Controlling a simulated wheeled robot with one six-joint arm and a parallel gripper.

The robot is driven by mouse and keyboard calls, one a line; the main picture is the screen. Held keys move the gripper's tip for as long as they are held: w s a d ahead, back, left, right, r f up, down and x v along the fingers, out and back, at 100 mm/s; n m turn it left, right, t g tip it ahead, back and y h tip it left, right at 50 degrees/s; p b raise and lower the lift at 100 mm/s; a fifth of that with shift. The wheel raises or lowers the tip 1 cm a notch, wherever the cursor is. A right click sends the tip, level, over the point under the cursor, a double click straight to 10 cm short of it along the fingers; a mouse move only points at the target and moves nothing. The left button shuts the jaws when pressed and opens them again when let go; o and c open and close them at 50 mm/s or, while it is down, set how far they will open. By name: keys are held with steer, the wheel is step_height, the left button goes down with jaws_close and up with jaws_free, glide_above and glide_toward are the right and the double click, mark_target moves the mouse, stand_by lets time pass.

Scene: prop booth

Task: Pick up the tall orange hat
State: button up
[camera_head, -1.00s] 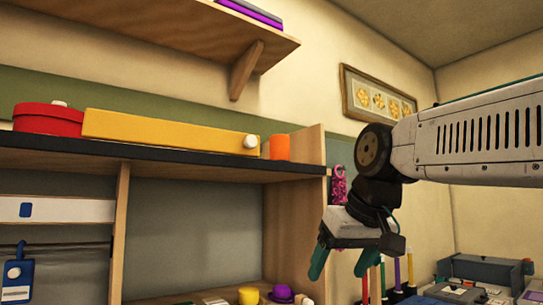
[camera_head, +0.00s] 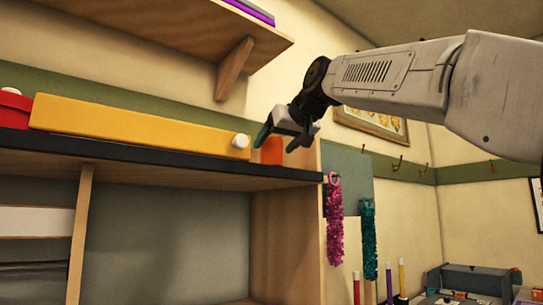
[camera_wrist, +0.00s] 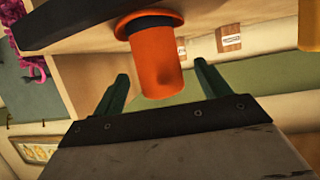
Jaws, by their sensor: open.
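The tall orange hat (camera_head: 272,151) stands on the dark-edged top shelf near its right end, right of the long yellow box. In the wrist view the orange hat (camera_wrist: 157,58) shows its cylinder and brim, upside down in that picture, between and beyond my fingers. My gripper (camera_head: 278,139) is open, with teal fingers, and overlaps the hat in the head view. In the wrist view my gripper (camera_wrist: 160,84) has one finger on each side of the hat with gaps showing. I cannot tell whether the fingertips reach past the hat's near side. No contact shows.
The long yellow box (camera_head: 140,127) with a white knob lies left of the hat, and a red box (camera_head: 14,108) is farther left. A wooden shelf (camera_head: 180,35) hangs above. A pink garland (camera_head: 335,220) and a teal garland (camera_head: 369,238) hang at right.

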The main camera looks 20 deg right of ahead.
mark_target(277, 144)
steer(key=x, duration=0.3)
steer(key=shift+w+a+f, duration=0.1)
steer(key=shift+w+f, duration=0.05)
steer(key=shift+f, duration=0.1)
steer(key=c, duration=1.1)
steer(key=shift+o, duration=0.2)
steer(key=shift+r, duration=0.15)
